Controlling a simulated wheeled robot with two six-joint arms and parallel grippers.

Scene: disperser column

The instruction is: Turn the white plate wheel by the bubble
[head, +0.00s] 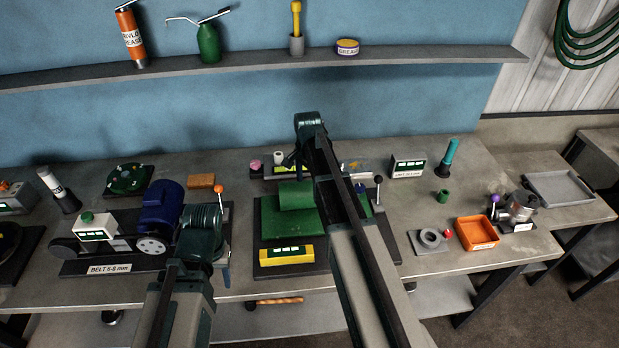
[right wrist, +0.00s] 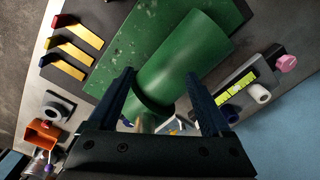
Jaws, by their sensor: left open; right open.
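The white plate wheel (right wrist: 260,93) sits beside the yellow-green bubble level (right wrist: 236,88) in the right wrist view, right of my right gripper (right wrist: 163,92). It also shows in the head view as a small white knob at the back of the green machine. A pink wheel (right wrist: 286,63) and a dark blue wheel (right wrist: 231,114) flank it. My right gripper is open, apart from the white wheel, with a large green cylinder (right wrist: 185,60) in view between its fingers. My left gripper (head: 224,268) is low in front of the belt machine; its fingers are mostly hidden.
The green machine (head: 268,222) fills the middle of the bench. The blue motor (head: 161,207) stands to the left. A lever with a dark knob (head: 378,181), an orange tray (head: 476,232) and a ring block (head: 430,239) are to the right. A shelf (head: 250,60) runs above.

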